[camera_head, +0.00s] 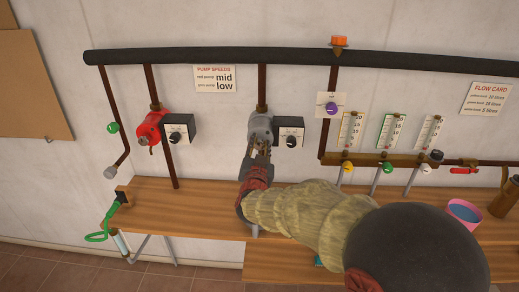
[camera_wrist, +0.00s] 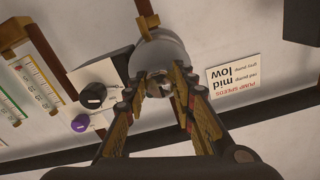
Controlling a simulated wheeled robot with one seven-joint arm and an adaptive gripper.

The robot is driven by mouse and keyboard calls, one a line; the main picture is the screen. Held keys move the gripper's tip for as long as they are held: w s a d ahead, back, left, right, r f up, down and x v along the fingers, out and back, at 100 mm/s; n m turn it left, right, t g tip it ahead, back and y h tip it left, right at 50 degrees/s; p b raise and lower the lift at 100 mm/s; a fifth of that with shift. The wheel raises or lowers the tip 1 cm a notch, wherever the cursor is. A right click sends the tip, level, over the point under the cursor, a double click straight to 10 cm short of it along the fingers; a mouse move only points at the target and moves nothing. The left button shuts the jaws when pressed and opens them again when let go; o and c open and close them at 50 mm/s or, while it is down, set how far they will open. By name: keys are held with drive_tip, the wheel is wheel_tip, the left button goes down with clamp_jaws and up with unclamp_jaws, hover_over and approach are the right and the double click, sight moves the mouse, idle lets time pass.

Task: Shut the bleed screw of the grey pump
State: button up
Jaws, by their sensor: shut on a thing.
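The grey pump (camera_head: 260,126) hangs on a brown pipe in the middle of the wall, with a black speed box and dial (camera_head: 289,134) on its right. My gripper (camera_head: 261,152) reaches up to the front of the pump. In the wrist view the grey pump (camera_wrist: 160,57) is straight ahead, and my gripper (camera_wrist: 161,88) has its fingers closed around a small metal part, the bleed screw (camera_wrist: 159,84), at the pump's front face. The fingers partly hide the screw, and I cannot tell how far it is turned.
A red pump (camera_head: 148,131) with its own dial box is to the left. Three gauges with coloured knobs stand to the right.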

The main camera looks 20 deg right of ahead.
drive_tip(key=o, duration=1.2)
drive_tip(key=shift+c, duration=0.2)
drive_tip(key=v, duration=1.2)
